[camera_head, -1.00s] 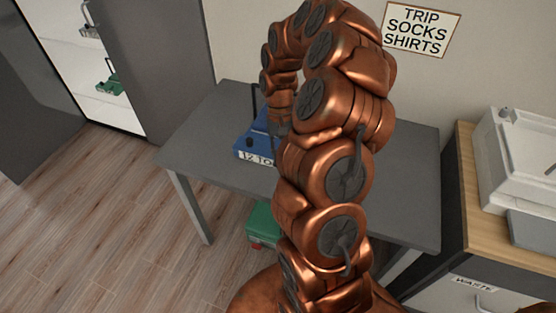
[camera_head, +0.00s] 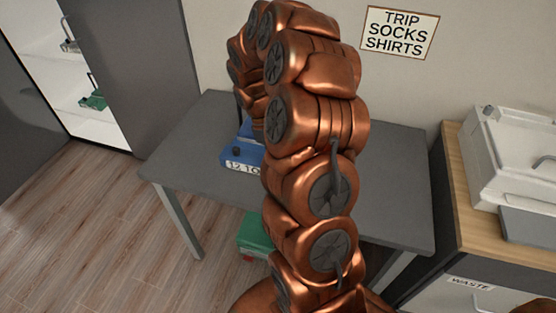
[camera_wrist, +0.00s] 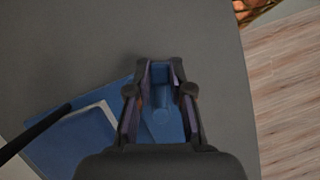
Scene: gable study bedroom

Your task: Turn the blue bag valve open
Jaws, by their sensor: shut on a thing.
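The blue bag (camera_head: 236,160) lies on the grey table, partly hidden behind my arm in the head view. A white label with dark writing is on its front and a small dark knob sits on top. In the wrist view the bag (camera_wrist: 75,140) shows below and left of my fingers, with a lighter panel. My gripper (camera_wrist: 161,80) is over the bag's upper right part, its fingers closed on a small blue piece that looks like the bag valve (camera_wrist: 160,74). How far the valve is turned cannot be told. In the head view my gripper is hidden by my arm.
The grey table (camera_head: 185,160) has bare room left of the bag. A green case (camera_head: 254,236) stands on the floor underneath. A white case (camera_head: 515,160) sits on the wooden-topped cabinet at right. A green item (camera_head: 93,98) is on a shelf at left.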

